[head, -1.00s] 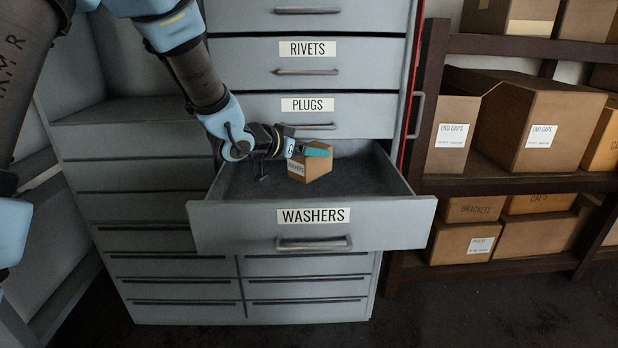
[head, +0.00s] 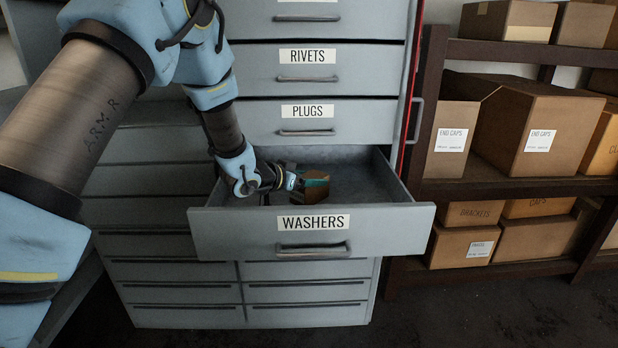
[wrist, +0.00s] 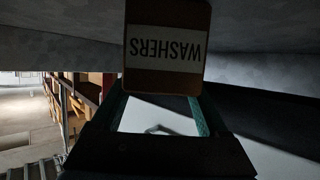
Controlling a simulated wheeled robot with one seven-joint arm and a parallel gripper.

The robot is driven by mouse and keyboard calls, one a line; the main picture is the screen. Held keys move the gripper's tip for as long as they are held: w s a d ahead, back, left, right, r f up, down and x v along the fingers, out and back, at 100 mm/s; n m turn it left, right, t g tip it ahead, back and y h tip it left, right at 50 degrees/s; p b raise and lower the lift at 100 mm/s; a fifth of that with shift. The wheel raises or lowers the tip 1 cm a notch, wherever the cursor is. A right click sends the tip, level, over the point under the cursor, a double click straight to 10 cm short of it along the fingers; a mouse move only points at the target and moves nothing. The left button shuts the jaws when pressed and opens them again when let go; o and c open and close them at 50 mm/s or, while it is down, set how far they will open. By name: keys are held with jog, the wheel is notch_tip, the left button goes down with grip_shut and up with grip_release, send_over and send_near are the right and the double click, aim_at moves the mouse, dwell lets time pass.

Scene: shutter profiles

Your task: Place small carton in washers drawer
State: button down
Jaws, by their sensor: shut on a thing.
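The small brown carton (head: 314,194) is inside the open washers drawer (head: 215,232), low behind its front panel. My gripper (head: 311,183) reaches in from the left and is shut on the carton, with its teal fingers at the carton's sides. In the wrist view the carton (wrist: 166,20) fills the top middle, with a white label reading WASHERS upside down, between the two teal fingers. The drawer front hides the carton's lower part in the head view. I cannot tell whether it touches the drawer floor.
The closed plugs drawer (head: 340,118) and rivets drawer (head: 370,68) are directly above. The open drawer has free floor to the right of the carton (head: 370,185). A dark shelf rack (head: 480,185) with several cardboard boxes stands to the right.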

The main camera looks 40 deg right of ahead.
jog(key=shift+f, duration=0.1)
grip_release()
jog(key=shift+a+r, duration=0.2)
jog(key=shift+a, duration=0.05)
jog(key=v, duration=0.7)
jog(key=shift+b, duration=0.4)
